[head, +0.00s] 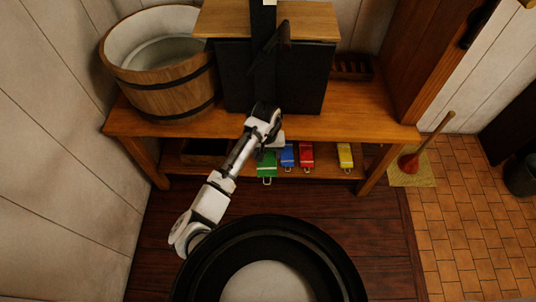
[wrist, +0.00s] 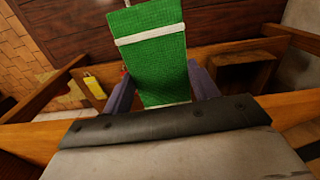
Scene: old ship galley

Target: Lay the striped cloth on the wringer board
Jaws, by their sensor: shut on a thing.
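The striped cloth (wrist: 155,65) is green with white bands. It lies between the two fingers of my gripper (wrist: 160,92) in the wrist view, and the gripper is shut on it. In the head view the green cloth (head: 265,161) shows at the front of the bench's lower shelf, with a loop at its lower end. My gripper (head: 270,147) is just above it, below the bench top's front edge, and its fingers are partly hidden. A wooden board (head: 222,22) sits on top of a black box-like stand on the bench; I cannot tell for sure that it is the wringer board.
Blue (head: 287,156), red (head: 306,155) and yellow (head: 345,156) pieces sit along the lower shelf (head: 325,172). A wooden tub (head: 165,88) stands at the left of the bench top (head: 365,115). A plunger (head: 409,162) stands on the floor at right.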

